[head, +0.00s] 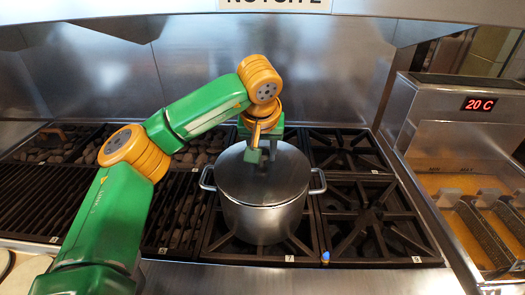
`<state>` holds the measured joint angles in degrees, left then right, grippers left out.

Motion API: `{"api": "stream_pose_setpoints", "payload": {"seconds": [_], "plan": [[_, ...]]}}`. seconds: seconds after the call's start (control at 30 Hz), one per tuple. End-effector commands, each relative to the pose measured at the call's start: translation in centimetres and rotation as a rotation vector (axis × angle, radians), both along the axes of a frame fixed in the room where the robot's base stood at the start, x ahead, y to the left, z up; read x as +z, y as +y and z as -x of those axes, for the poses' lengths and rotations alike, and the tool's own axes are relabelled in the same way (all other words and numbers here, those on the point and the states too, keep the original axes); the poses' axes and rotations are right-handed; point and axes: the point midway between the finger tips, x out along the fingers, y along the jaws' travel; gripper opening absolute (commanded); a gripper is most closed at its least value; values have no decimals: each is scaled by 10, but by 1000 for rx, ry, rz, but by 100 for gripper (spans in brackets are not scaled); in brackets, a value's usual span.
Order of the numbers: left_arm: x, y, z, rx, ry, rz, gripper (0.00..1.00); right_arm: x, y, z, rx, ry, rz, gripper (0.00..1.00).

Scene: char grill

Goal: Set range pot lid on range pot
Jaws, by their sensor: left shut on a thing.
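The range pot (264,222) is a steel pot with two side handles, standing upright on the front middle burner grate. The range pot lid (285,178) is a round, flat grey disc that covers the pot's mouth. Its edge looks level with the rim, but I cannot tell whether it rests fully on it. My left gripper (264,158) is over the lid's middle, shut on the lid's handle, which is mostly hidden by the fingers and wrist. My right gripper is not in view.
Empty burner grates (373,218) lie right of the pot. A char grill grate (50,198) lies to the left. A fryer (463,130) with baskets and a "20 C" display stands at far right. A steel wall rises behind, with a hood edge above.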

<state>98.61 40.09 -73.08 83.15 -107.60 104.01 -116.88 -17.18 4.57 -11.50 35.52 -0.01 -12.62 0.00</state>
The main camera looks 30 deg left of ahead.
Motion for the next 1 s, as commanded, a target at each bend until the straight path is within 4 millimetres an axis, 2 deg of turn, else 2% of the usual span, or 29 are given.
{"api": "stream_pose_setpoints", "payload": {"seconds": [0.4, 0.43, 0.5, 0.53, 0.83, 1.0], "plan": [[-6, 0, 0, 0, -1, 0, 0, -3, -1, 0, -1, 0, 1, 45], [-6, 0, 0, 0, 0, 0, 46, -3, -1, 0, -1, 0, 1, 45], [-6, 0, 0, 0, 0, 1, 64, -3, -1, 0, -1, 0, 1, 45], [-6, 0, 0, 0, 0, 1, 70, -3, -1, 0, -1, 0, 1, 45], [-4, 0, 0, 0, 0, 1, 70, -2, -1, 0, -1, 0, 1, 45], [15, -3, 5, -1, -5, 2, 70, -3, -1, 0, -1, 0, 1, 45]]}}
